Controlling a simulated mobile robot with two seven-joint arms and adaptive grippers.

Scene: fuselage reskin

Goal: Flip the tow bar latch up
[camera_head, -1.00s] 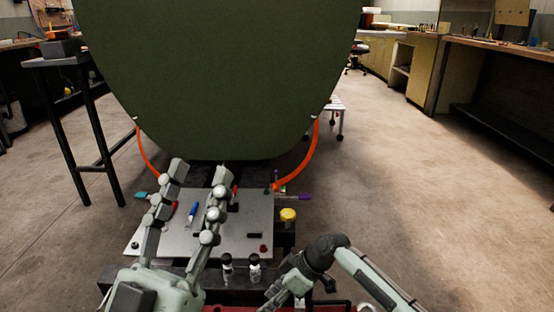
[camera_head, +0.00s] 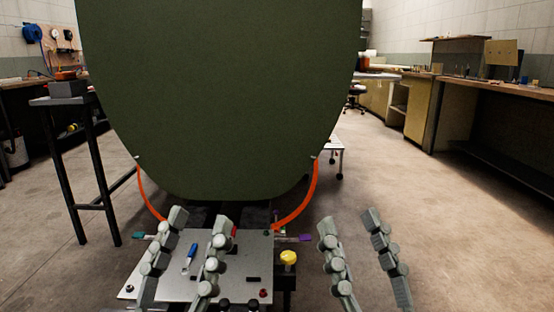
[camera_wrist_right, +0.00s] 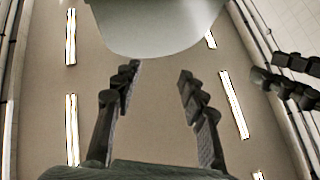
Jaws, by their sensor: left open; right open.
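I cannot pick out the tow bar latch with certainty. In the head view a grey metal plate (camera_head: 170,290) lies low in front of the green fuselage (camera_head: 215,95). A yellow knob (camera_head: 288,257) stands at its right edge. My left gripper (camera_head: 199,218) is open above the plate, its fingers either side of a blue-handled tool (camera_head: 190,254) in the picture and hiding part of the plate. My right gripper (camera_head: 349,218) is open and empty, right of the plate and the yellow knob. Its open fingers also show in the right wrist view (camera_wrist_right: 159,72), pointing up.
Orange straps (camera_head: 298,209) hang from the fuselage sides. A purple handle (camera_head: 306,238) and a teal handle (camera_head: 139,236) stick out beside the plate. A black stand (camera_head: 85,145) is at left, a workbench (camera_head: 500,95) at right. The floor right of my right gripper is clear.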

